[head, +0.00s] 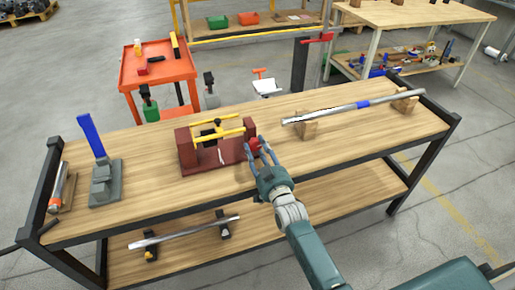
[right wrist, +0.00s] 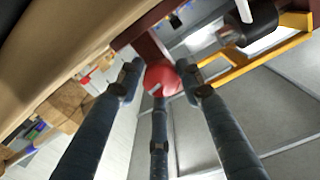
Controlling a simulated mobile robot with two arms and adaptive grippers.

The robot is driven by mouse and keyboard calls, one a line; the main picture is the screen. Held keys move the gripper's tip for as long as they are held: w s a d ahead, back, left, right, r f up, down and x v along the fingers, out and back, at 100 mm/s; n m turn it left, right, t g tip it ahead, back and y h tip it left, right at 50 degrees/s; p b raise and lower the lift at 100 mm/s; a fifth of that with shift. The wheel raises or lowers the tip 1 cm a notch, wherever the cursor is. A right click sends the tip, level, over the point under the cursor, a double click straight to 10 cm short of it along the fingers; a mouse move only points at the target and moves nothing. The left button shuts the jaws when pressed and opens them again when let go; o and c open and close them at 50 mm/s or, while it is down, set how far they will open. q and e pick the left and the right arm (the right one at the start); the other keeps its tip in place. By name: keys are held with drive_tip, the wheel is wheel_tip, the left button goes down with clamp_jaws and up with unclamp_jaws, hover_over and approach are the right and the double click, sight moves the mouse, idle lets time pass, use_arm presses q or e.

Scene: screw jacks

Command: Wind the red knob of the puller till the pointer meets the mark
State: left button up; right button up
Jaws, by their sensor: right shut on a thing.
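The puller (head: 205,158) stands on the middle of the wooden bench. It has a dark red frame, yellow bars and a black middle part. Its red knob (head: 255,145) is at the right end, and it also shows in the right wrist view (right wrist: 162,78). My right gripper (head: 262,149) is shut on the knob, with its fingers around it. A small pale sliver (head: 220,157) shows on the puller's front; I cannot tell whether it is the pointer or the mark. My left gripper is out of view.
A grey stand with a blue lever (head: 91,135) is at the bench's left. A long metal bar (head: 340,108) rests on wooden blocks at the right. Another bar (head: 185,232) lies on the lower shelf. An orange cart (head: 150,72) stands behind.

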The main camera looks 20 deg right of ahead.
drive_tip(key=o, duration=1.1)
drive_tip(key=shift+a+f, duration=0.1)
drive_tip(key=shift+f, duration=0.1)
drive_tip(key=s, duration=1.2)
drive_tip(key=shift+d, duration=0.2)
drive_tip(key=s+a+f+n+g, duration=0.1)
drive_tip(key=s+f+g, duration=0.45)
drive_tip(key=f, duration=1.05)
drive_tip(key=s+a+f+n+g, duration=0.1)
drive_tip(key=s+f+g, duration=0.2)
drive_tip(key=s+f, duration=0.95)
drive_tip(key=s+d+f+g, duration=0.1)
drive_tip(key=s+f+g, duration=0.1)
drive_tip(key=s+f, duration=0.5)
drive_tip(key=s+d+f+g, duration=0.2)
drive_tip(key=s+f, duration=0.5)
drive_tip(key=s, duration=0.5)
drive_tip(key=s+d+f+n+g, duration=0.1)
drive_tip(key=s+f+g, duration=0.3)
drive_tip(key=s+f, duration=0.4)
drive_tip(key=shift+s+d+g+h, duration=0.15)
drive_tip(key=shift+s+d, duration=0.2)
drive_tip(key=shift+s, duration=0.35)
drive_tip(key=shift+s+d+g+h, duration=0.15)
drive_tip(key=shift+s+d, duration=0.2)
drive_tip(key=shift+s, duration=0.3)
